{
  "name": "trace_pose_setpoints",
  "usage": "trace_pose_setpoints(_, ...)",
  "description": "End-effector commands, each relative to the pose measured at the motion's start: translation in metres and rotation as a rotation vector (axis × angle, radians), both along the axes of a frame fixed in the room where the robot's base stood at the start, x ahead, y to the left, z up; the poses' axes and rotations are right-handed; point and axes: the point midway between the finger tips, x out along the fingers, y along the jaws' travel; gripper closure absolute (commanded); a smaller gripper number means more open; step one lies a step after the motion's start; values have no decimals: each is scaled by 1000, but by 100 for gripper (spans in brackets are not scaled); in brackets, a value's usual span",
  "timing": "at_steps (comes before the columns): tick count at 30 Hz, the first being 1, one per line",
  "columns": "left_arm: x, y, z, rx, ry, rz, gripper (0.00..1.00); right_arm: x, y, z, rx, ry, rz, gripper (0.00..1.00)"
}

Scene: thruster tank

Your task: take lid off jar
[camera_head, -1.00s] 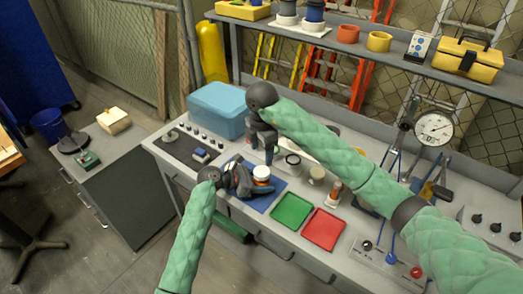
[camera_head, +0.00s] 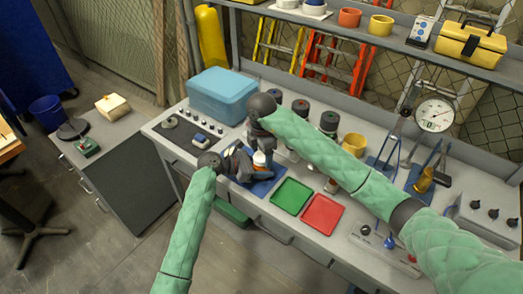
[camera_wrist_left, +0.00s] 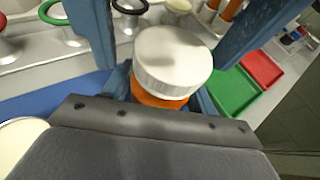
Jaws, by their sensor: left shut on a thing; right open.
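The jar (camera_wrist_left: 158,102) is orange with a ribbed white lid (camera_wrist_left: 173,60), which is on it. It stands upright in my left gripper (camera_head: 257,168), whose fingers are shut around the orange body. In the head view the lid (camera_head: 259,158) is partly hidden by my right gripper (camera_head: 264,150). My right gripper is open above the jar. In the left wrist view its two blue fingers (camera_wrist_left: 172,45) come down on either side of the lid, with a visible gap on the left.
The blue mat (camera_head: 262,188) lies below the jar. A green tray (camera_head: 291,197) and a red tray (camera_head: 322,215) lie to its right. Several dark-topped containers and a yellow cup (camera_head: 353,145) stand behind my right arm. A blue box (camera_head: 222,92) stands at the back left.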

Motion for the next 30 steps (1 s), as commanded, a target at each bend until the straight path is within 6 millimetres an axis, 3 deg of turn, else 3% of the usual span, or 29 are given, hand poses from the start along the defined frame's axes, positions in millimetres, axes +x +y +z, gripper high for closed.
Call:
trace_pose_setpoints(3,0,0,0,0,0,0,100,0,0,0,0,0,0,34)
trace_pose_setpoints(9,0,0,0,0,0,0,100,0,0,0,0,0,0,73)
trace_pose_setpoints(10,0,0,0,0,0,0,100,0,0,0,0,0,0,76)
trace_pose_setpoints(18,0,0,0,0,0,0,100,0,0,1,0,0,12,77)
trace_pose_setpoints(30,0,-1,0,-1,0,-1,100,0,0,0,0,0,300,77)
